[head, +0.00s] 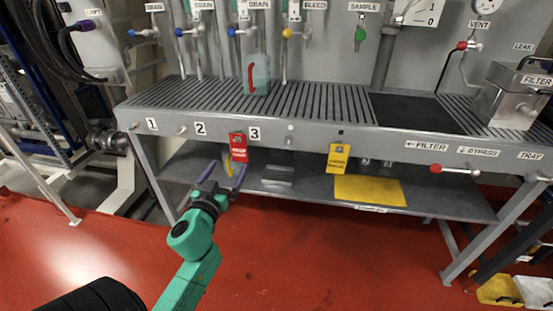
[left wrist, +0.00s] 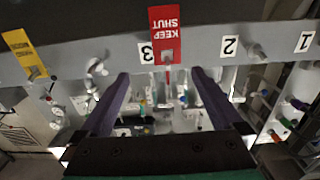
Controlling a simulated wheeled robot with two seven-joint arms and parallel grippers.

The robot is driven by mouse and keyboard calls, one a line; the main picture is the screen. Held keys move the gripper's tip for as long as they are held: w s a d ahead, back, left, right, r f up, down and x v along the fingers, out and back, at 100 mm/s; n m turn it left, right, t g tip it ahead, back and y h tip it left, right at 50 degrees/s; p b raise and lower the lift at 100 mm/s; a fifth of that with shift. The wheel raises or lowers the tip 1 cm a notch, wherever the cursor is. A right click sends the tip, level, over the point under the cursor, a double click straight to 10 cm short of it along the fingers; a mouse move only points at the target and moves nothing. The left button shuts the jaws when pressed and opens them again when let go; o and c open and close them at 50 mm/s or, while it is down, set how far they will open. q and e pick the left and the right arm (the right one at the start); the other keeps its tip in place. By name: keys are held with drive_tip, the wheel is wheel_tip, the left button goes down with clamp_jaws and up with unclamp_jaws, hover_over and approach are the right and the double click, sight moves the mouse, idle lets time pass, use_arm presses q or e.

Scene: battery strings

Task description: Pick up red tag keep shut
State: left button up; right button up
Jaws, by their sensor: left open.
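The red tag (head: 238,147) hangs on the front rail of the metal bench, just left of the number 3 label. In the left wrist view the red tag (left wrist: 165,35) reads "KEEP SHUT" and lies above the gap between my fingers. My left gripper (head: 224,175) is open, its purple fingers spread, just below the tag in the head view. In the left wrist view the left gripper's fingers (left wrist: 163,88) have nothing held between them. I cannot tell whether a finger touches the tag. My right gripper is out of view.
A yellow tag (head: 338,158) hangs further right on the bench rail (head: 380,142). Small pegs stick out by labels 1 and 2. A lower shelf (head: 300,190) holds a grey box (head: 278,175) and a yellow sheet (head: 369,190). A red-handled valve (head: 447,170) is at right.

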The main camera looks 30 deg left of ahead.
sight(239, 148)
use_arm(q)
drive_tip(key=x, duration=0.6)
drive_tip(key=a+x, duration=0.1)
drive_tip(key=x, duration=0.6)
drive_tip(key=shift+a+r, duration=0.15)
drive_tip(key=shift+a, duration=0.15)
drive_tip(key=c, duration=1.3)
drive_tip(key=shift+c, duration=0.2)
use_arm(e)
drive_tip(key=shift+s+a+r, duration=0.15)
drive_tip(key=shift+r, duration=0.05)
use_arm(q)
drive_tip(key=shift+r, duration=0.1)
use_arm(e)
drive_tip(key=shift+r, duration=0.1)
